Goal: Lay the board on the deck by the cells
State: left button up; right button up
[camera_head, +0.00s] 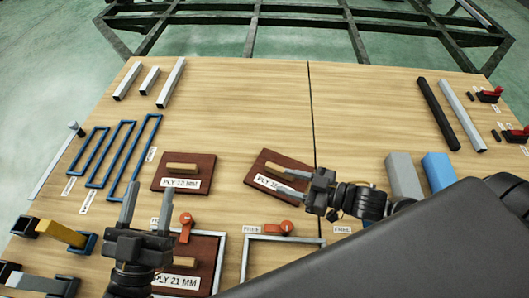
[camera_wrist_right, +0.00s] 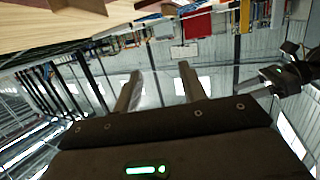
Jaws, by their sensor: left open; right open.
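Three dark brown boards with tan handles lie on the wooden deck (camera_head: 235,110). The board marked PLY 12 MM (camera_head: 204,178) lies left of centre. A second board (camera_head: 266,162), its PLY label partly covered, lies askew at centre. The PLY 21 MM board (camera_head: 207,252) sits inside a light frame at the front, partly hidden by my left gripper. My left gripper (camera_head: 148,204) is open and empty. My right gripper (camera_head: 283,181) is open, its fingers overlapping the askew board in the head view. The right wrist view shows its open fingers (camera_wrist_right: 160,90) with nothing between.
A light frame (camera_head: 246,262) labelled FREE stands beside the PLY 21 MM one; orange knobs (camera_head: 287,227) sit at both. Grey (camera_head: 403,173) and blue (camera_head: 438,170) blocks stand right. Blue loops (camera_head: 110,155) and metal bars (camera_head: 170,83) lie left. The deck's middle back is clear.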

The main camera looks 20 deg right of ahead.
jog(key=a+r+m+t, duration=0.1)
jog(key=a+r+t, duration=0.3)
jog(key=r, duration=0.3)
jog(key=a+r+m+t, duration=0.1)
jog(key=a+r+t, duration=0.3)
jog(key=r, duration=0.4)
jog(key=shift+s+a+r, duration=0.3)
jog(key=shift+s+a, duration=0.15)
jog(key=shift+a, duration=0.2)
